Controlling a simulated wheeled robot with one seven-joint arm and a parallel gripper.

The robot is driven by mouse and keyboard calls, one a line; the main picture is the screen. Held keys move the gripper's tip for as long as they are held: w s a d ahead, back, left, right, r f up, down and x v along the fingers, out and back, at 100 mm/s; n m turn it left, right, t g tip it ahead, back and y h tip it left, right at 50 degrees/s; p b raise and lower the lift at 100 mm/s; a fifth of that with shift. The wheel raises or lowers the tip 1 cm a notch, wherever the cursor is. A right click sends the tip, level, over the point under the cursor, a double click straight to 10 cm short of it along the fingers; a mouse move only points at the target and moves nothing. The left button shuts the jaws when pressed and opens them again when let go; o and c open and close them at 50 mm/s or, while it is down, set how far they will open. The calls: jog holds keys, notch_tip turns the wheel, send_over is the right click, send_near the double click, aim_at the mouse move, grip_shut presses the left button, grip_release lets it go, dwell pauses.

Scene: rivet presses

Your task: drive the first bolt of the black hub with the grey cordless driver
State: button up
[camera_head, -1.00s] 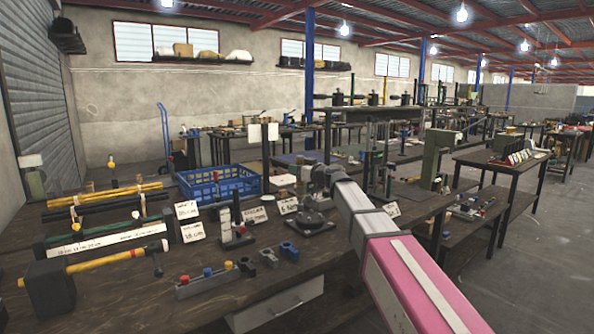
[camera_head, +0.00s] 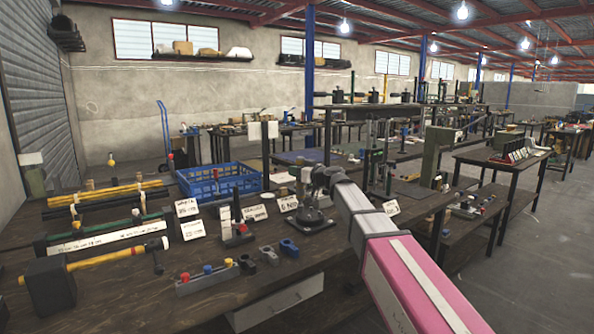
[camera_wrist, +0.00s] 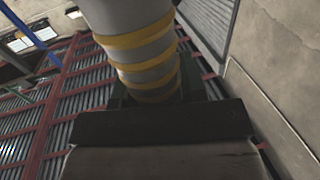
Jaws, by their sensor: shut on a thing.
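The black hub (camera_head: 312,218) sits on a dark square plate on the wooden bench, in the middle of the head view. My gripper end (camera_head: 312,178) is just above it, at the tip of my arm. In the wrist view my gripper (camera_wrist: 155,95) is shut on a grey cylinder with yellow bands, which looks like the grey cordless driver (camera_wrist: 138,45). The wrist camera faces up to the roof, so the hub is not in that view. My arm's end hides the driver's tip and the bolts in the head view; I cannot tell whether they touch.
A blue crate (camera_head: 219,181) stands behind the hub to the left. A holder with coloured pieces (camera_head: 207,280) and small clamps (camera_head: 268,255) lie in front. A yellow-handled mallet (camera_head: 95,262) lies at the left. Several label cards stand around the hub.

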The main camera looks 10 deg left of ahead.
jog(key=shift+f, duration=0.45)
dwell(1.6)
jog(key=shift+r, duration=0.1)
dwell(0.8)
